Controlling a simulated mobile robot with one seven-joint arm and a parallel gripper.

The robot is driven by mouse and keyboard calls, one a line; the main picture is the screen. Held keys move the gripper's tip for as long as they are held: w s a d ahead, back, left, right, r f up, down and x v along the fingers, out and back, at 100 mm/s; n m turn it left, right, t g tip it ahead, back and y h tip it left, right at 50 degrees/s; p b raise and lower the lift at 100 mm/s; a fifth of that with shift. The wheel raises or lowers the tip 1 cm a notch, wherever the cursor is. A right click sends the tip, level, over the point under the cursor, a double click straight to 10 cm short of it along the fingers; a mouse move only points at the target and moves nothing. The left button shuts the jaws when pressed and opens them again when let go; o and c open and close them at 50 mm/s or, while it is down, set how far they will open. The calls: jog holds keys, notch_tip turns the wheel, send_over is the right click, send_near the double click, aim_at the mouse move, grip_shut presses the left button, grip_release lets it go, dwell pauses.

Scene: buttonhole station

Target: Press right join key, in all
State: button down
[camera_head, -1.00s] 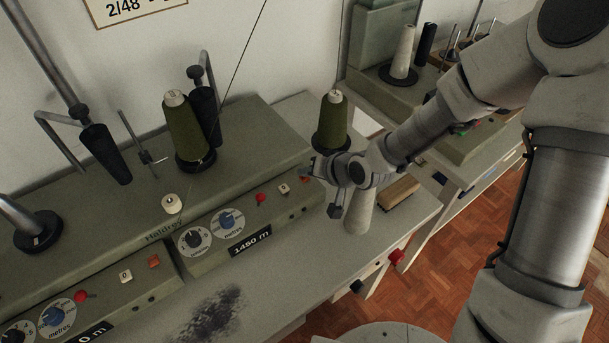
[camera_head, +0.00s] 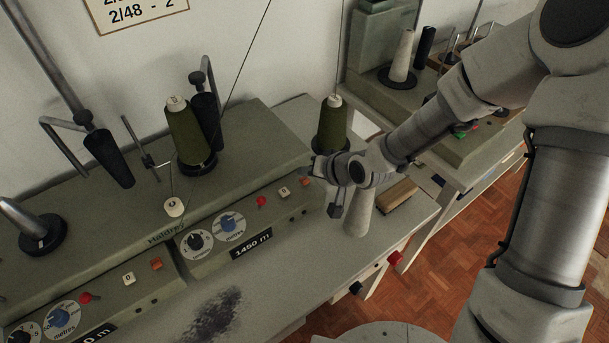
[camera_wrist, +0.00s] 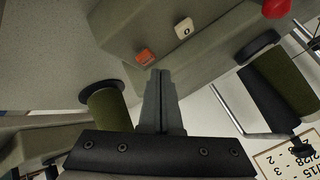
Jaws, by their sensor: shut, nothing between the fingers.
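The right-hand winder panel carries a small orange key (camera_head: 305,182) and a white key marked 0 (camera_head: 284,192), beside a red knob (camera_head: 261,201). No readable label tells which key is the join key. My gripper (camera_head: 317,168) is shut and empty, just right of the orange key. In the wrist view my fingertips (camera_wrist: 160,73) lie close below and right of the orange key (camera_wrist: 145,57); the white key (camera_wrist: 184,28) is farther up and right. I cannot tell whether the fingers touch the panel.
A green yarn cone (camera_head: 333,125) stands behind my gripper, and another (camera_head: 186,137) sits on the machine top. A pale cone (camera_head: 358,212) stands below my wrist. The left panel has its own orange key (camera_head: 156,264). The bench front is clear around a dark stain (camera_head: 215,315).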

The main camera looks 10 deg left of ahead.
notch_tip(320, 180, up, 5)
jog(key=p, duration=0.4)
jog(key=shift+p, duration=0.3)
dwell(0.8)
